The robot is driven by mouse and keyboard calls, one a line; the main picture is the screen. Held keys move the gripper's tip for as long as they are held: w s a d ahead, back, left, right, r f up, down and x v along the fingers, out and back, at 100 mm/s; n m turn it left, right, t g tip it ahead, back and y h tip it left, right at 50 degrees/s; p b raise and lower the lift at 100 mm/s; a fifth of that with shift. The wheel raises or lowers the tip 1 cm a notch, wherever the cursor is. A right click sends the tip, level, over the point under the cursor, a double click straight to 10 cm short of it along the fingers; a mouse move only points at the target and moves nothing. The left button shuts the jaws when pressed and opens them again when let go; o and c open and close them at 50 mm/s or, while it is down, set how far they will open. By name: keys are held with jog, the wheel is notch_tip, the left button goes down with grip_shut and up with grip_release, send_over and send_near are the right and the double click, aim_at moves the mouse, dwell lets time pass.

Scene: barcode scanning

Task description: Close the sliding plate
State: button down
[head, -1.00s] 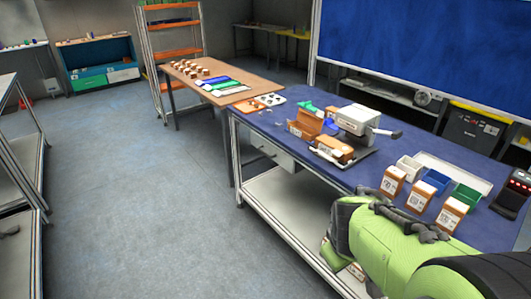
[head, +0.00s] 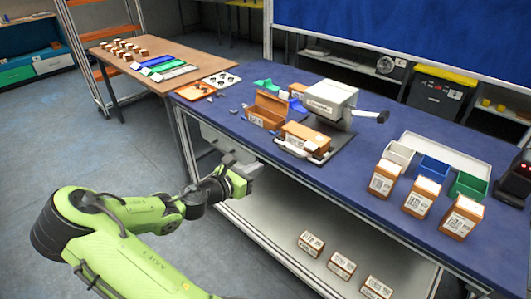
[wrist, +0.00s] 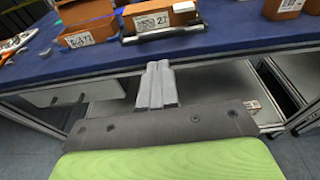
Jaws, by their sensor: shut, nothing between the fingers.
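The sliding plate (head: 323,156) sticks out from the front of a white press-like machine (head: 329,99) on the blue table. My gripper (head: 253,171) is shut and empty, in front of the table's front edge and apart from the plate. In the wrist view its fingers (wrist: 157,70) point towards the plate. How far the plate's back end reaches under the machine is hidden.
Another open brown box (head: 266,110) stands left of the plate. Labelled boxes (head: 384,178) and small coloured bins (head: 432,168) stand to the right. The machine's lever (head: 370,116) juts right. More boxes lie on the lower shelf (head: 285,215). Bare tabletop lies right of the plate.

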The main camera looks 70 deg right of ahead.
aim_at(288, 152)
jog(key=b+x, duration=0.3)
jog(key=x, duration=1)
jog(key=shift+s+b, duration=0.15)
jog(key=shift+b, duration=0.15)
